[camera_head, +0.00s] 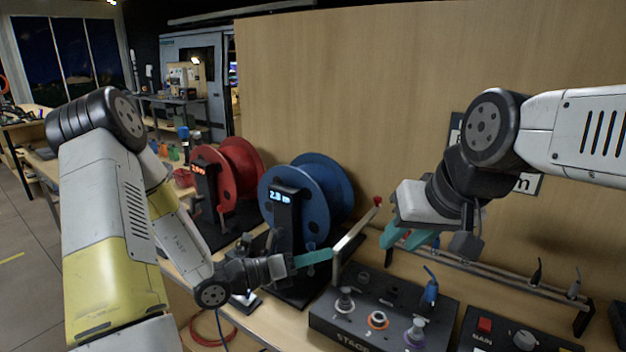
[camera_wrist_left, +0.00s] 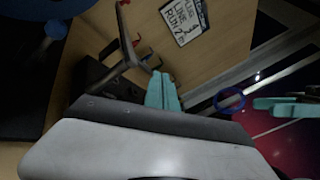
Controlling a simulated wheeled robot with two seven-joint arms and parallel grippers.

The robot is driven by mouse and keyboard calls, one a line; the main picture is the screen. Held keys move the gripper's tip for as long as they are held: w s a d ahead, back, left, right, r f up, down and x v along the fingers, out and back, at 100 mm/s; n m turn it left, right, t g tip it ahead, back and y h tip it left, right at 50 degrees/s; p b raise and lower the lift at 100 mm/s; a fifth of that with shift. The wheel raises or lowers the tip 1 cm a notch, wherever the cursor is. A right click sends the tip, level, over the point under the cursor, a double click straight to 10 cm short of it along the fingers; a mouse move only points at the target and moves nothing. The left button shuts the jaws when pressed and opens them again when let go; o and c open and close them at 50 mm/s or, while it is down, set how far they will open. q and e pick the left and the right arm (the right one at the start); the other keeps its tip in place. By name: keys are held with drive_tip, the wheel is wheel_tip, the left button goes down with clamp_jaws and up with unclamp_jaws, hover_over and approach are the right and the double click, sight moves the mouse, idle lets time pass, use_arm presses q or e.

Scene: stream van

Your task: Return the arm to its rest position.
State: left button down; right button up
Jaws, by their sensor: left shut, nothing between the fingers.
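My left gripper (camera_head: 313,258) has its teal fingers together with nothing between them. It is in front of the blue reel (camera_head: 292,212), left of the metal bracket (camera_head: 352,235) and above the bench. In the left wrist view its fingers (camera_wrist_left: 162,92) show close together near the middle. My right gripper (camera_head: 405,242) hangs above the rail behind the stage box, right of the bracket. Its teal fingers show, but the gap between them is unclear. The left arm is bent at the elbow on the left side of the view.
The stage box (camera_head: 370,322) with several connectors stands below the grippers, with the main switch box (camera_head: 500,335) at its right. A red reel (camera_head: 225,175) stands left of the blue one. A wooden panel (camera_head: 400,100) rises behind the bench. Open floor (camera_head: 25,235) lies far left.

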use_arm(q)
drive_tip(key=s+a+r+m+g+y, duration=0.1)
drive_tip(key=s+r+m+g+y, duration=0.25)
drive_tip(key=s+m, duration=0.55)
drive_tip(key=s+a+r+m+g+y, duration=0.1)
drive_tip(key=s+r+m+g+y, duration=0.35)
drive_tip(key=m, duration=0.75)
drive_tip(key=s+a+r+m+t+y, duration=0.1)
drive_tip(key=a+r+m+t+y, duration=0.2)
drive_tip(key=a+r+m, duration=0.1)
drive_tip(key=s+a+r+m+t+y, duration=0.1)
drive_tip(key=a+r+m+t+y, duration=0.2)
drive_tip(key=a+m, duration=0.4)
drive_tip(key=a+r+t, duration=0.1)
drive_tip(key=a, duration=0.1)
drive_tip(key=shift+s+a, duration=0.25)
drive_tip(key=shift+a, duration=0.05)
